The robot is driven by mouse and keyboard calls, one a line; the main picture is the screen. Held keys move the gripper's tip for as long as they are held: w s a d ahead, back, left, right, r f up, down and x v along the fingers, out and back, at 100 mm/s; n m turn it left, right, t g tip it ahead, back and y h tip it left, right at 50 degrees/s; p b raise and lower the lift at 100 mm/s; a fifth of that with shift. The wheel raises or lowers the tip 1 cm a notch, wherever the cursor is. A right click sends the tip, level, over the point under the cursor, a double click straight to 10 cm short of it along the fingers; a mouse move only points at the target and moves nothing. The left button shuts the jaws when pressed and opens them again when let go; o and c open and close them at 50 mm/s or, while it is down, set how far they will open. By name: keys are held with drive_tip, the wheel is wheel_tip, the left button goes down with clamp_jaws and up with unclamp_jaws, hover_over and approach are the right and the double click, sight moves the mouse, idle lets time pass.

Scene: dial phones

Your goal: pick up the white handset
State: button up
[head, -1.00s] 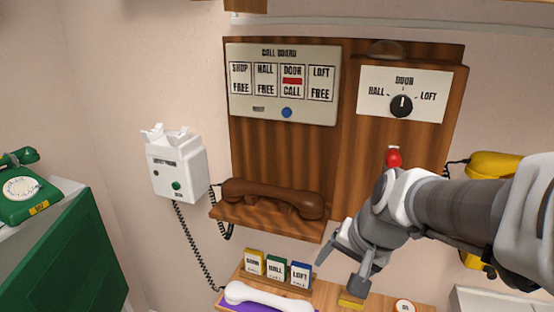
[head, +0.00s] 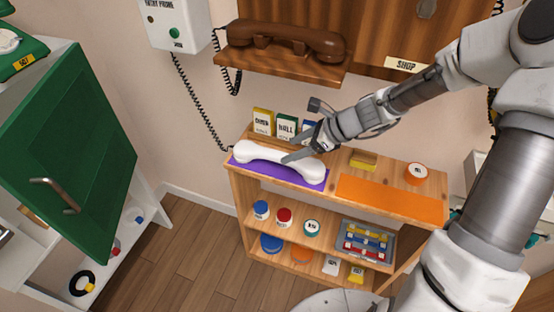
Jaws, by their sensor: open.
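The white handset (head: 270,161) lies on a purple mat (head: 250,169) on top of the wooden shelf unit, its two thicker ends to left and right. A coiled cord runs from its left end up to the white entry phone (head: 176,22) on the wall. My gripper (head: 300,132) is open, at the right half of the handset, with one finger in front of it and the other behind and higher. I cannot tell whether the fingers touch it.
Several labelled cards (head: 286,126) stand just behind the handset. A brown handset (head: 285,38) rests on a wall ledge above. An orange mat (head: 388,198) lies to the right, with an orange roll (head: 416,173) behind it. A green cabinet door (head: 70,150) hangs open at left.

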sight(282, 155)
drive_tip(key=b+x, duration=0.1)
drive_tip(key=x, duration=0.1)
drive_tip(key=shift+w+a+f, duration=0.1)
drive_tip(key=shift+a+f, duration=0.05)
drive_tip(key=shift+f, duration=0.15)
drive_tip(key=x, duration=0.1)
drive_tip(key=b+x, duration=0.1)
drive_tip(key=x, duration=0.1)
drive_tip(key=b+x, duration=0.1)
drive_tip(key=x, duration=0.1)
drive_tip(key=shift+w+d+f, duration=0.25)
clamp_jaws()
